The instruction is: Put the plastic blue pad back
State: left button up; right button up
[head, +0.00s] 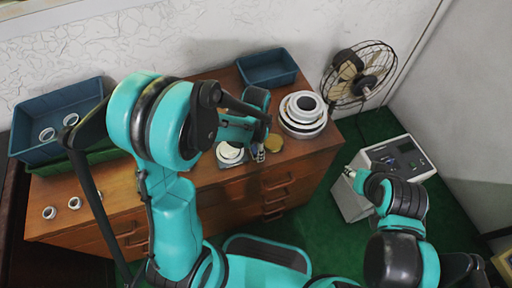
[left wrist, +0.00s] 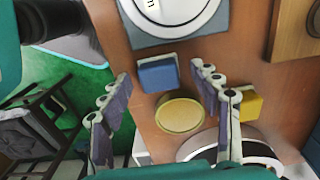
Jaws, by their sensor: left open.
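The plastic blue pad (left wrist: 158,74) is a small blue block on the wooden cabinet top, next to the grey scale (left wrist: 150,39) with a white round plate. My left gripper (left wrist: 161,82) is open, its two fingers on either side of the pad in the left wrist view; I cannot tell how far above it they are. In the head view my left gripper (head: 260,152) is over the cabinet's front part, beside the scale (head: 231,155), and the pad cannot be made out. My right gripper (head: 350,173) is near the white machine; its fingers are too small to read.
A gold disc (left wrist: 180,113) and a yellow block (left wrist: 250,106) lie close to the pad. A stack of white rings (head: 303,113) stands to the right. Blue bins (head: 267,70) (head: 32,150) and loose rings (head: 75,203) are also on the cabinet. A fan (head: 358,75) stands behind.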

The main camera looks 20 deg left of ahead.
pick_arm(q)
notch_tip(320, 180, up, 10)
jog(key=p, duration=0.4)
jog(key=s+a+r+n+t, duration=0.4)
jog(key=s+r+n+t, duration=0.3)
jog(key=s+r+n, duration=0.3)
jog(key=shift+s+a+r+n, duration=0.2)
jog(key=shift+a+r+n, duration=0.15)
jog(key=shift+n, duration=0.25)
jog(key=shift+f+b, duration=0.3)
jog(key=shift+b, duration=0.15)
